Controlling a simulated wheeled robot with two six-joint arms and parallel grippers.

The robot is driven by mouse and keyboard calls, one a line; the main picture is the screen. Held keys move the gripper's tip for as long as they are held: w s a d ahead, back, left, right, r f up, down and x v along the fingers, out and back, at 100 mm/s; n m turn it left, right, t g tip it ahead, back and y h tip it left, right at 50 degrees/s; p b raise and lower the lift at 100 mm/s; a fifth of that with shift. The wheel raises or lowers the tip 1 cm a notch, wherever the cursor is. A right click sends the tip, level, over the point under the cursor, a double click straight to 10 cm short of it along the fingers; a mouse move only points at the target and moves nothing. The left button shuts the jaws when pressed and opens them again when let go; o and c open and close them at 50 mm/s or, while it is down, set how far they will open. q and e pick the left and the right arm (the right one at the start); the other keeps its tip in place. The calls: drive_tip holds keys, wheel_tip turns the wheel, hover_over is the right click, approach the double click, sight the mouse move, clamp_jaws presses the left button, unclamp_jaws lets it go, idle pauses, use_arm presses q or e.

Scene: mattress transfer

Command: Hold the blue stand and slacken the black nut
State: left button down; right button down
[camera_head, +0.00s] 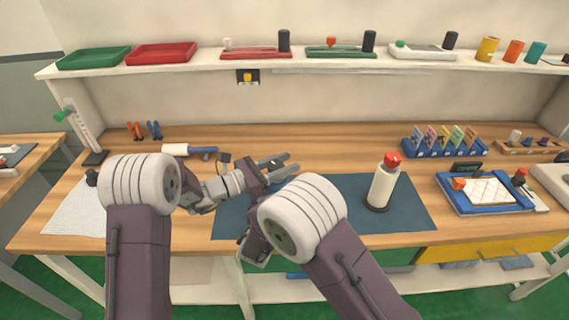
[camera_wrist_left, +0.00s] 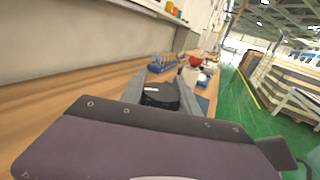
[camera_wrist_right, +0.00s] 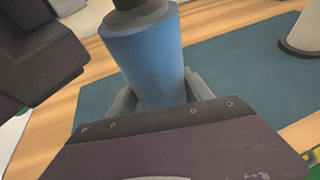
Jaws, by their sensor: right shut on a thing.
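The blue stand (camera_wrist_right: 148,62) is a thick cylinder between the fingers of my right gripper (camera_wrist_right: 162,92), which is shut on it. A dark piece (camera_wrist_right: 140,14) sits on its top, cut off by the right wrist view's edge. In the left wrist view the black nut (camera_wrist_left: 160,96) is round with a white mark on top. My left gripper (camera_wrist_left: 162,90) has a finger on each side of it and is open; contact cannot be told. The left gripper also shows in the head view (camera_head: 284,164). There my right arm hides most of the stand and the right gripper.
A dark blue mat (camera_head: 410,205) lies beneath. A white bottle with a red cap (camera_head: 383,182) stands right of the grippers. A blue tray (camera_head: 486,192) and a blue rack (camera_head: 444,146) are further right. A blue-handled tool (camera_head: 202,150) lies behind my left arm.

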use_arm(q)
drive_tip(key=shift+w+a+n+t+y, duration=0.1)
drive_tip(key=shift+w+n+t+y, duration=0.05)
drive_tip(key=shift+n+t+y, duration=0.55)
drive_tip(key=shift+w+n+t+y, duration=0.1)
drive_tip(key=shift+n+t+y, duration=0.3)
drive_tip(key=shift+n+t, duration=0.45)
drive_tip(key=shift+w+a+t+y, duration=0.15)
drive_tip(key=shift+t+y, duration=0.15)
drive_tip(key=shift+t, duration=0.25)
drive_tip(key=c, duration=0.9)
unclamp_jaws()
drive_tip(key=v, duration=1.2)
